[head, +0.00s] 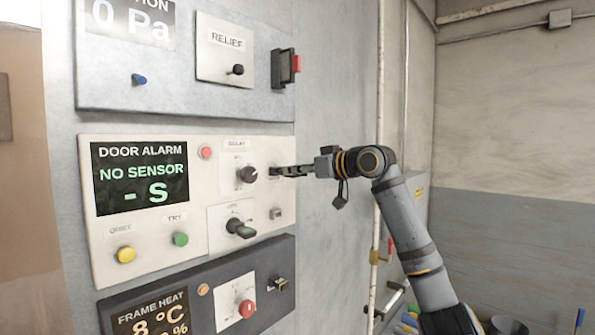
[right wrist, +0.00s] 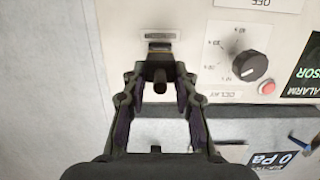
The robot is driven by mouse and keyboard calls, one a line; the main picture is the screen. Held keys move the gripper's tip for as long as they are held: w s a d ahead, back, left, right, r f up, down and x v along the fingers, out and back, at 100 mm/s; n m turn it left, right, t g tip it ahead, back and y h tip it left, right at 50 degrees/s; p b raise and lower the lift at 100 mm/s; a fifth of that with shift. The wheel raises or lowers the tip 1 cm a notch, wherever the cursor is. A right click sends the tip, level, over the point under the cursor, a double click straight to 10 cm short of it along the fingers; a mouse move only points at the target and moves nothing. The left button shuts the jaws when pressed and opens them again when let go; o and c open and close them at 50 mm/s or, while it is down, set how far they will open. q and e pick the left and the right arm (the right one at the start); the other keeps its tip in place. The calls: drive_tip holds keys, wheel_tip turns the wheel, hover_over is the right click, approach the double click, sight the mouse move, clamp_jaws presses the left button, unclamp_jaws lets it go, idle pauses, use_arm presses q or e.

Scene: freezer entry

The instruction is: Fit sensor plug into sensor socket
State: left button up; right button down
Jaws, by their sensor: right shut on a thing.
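My right gripper (head: 285,171) reaches in from the right to the door alarm panel (head: 222,155), beside the delay knob. In the right wrist view its two fingers (right wrist: 160,82) stand around a small dark plug (right wrist: 159,77), taken to be the sensor plug; it is shut on it. The plug points at a dark slot with a grey labelled plate (right wrist: 160,36), which looks like the sensor socket. I cannot tell whether the plug tip touches or enters it. In the head view the fingers hide the plug. The left gripper is out of view.
The alarm display (head: 140,178) reads "NO SENSOR - S". A grey box panel with a relief switch (head: 226,48) is above, the frame heat panel (head: 200,300) below. A pipe runs right.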

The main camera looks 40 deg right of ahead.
drive_tip(key=shift+w+r, duration=0.1)
drive_tip(key=shift+w, duration=1.2)
drive_tip(key=c, duration=1.4)
unclamp_jaws()
drive_tip(key=shift+c, duration=0.2)
drive_tip(key=o, duration=0.5)
drive_tip(key=shift+w+a, duration=0.15)
drive_tip(key=shift+w, duration=0.15)
drive_tip(key=shift+c, duration=0.2)
drive_tip(key=shift+o, duration=0.3)
drive_tip(key=o, duration=0.5)
drive_tip(key=shift+s, duration=0.15)
drive_tip(key=shift+o, duration=0.3)
